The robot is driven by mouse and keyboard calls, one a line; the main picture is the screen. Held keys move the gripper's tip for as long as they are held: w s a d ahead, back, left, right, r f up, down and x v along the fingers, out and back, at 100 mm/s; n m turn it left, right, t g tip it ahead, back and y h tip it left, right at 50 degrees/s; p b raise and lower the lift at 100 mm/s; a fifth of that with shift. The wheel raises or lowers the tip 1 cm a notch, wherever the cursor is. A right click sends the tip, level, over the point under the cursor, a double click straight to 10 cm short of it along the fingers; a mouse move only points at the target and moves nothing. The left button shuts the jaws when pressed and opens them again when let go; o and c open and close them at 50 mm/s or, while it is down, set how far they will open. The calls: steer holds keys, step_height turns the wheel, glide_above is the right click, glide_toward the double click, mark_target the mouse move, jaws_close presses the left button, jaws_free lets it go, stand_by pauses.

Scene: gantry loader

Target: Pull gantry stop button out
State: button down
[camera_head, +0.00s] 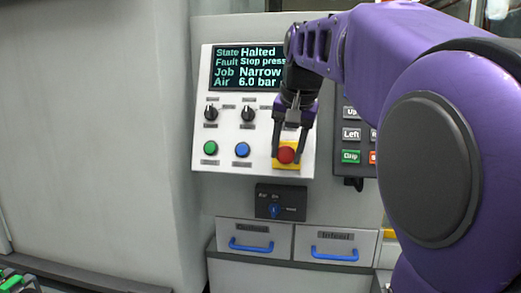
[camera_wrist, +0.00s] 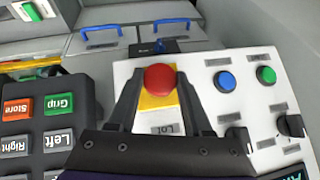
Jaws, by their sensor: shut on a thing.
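The gantry stop button (camera_head: 286,155) is a red mushroom head on a yellow plate (camera_head: 287,164), low on the right of the white control panel (camera_head: 226,166). In the wrist view the red button (camera_wrist: 159,79) sits between my two fingertips. My gripper (camera_head: 289,150) reaches down over the panel, with one finger on each side of the button, shut on it. In the wrist view my gripper (camera_wrist: 158,88) hides part of the panel. The screen (camera_head: 245,68) reads "State Halted", "Fault Stop press" and "Job Narrow"; my arm covers its right end.
A green button (camera_head: 210,148) and a blue button (camera_head: 242,150) sit left of the stop button, with two black knobs above. A dark keypad (camera_wrist: 47,125) is close beside my gripper. Below are a black switch box (camera_head: 280,203) and two drawers with blue handles (camera_head: 250,246).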

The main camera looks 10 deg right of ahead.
steer(key=shift+s+a+r, duration=0.1)
steer(key=shift+s+r, duration=0.1)
steer(key=shift+s, duration=0.15)
steer(key=shift+c, duration=1.5)
jaws_free()
steer(key=shift+s, duration=0.1)
steer(key=p+v, duration=0.4)
steer(key=v, duration=1.3)
steer(key=shift+s+r, duration=0.15)
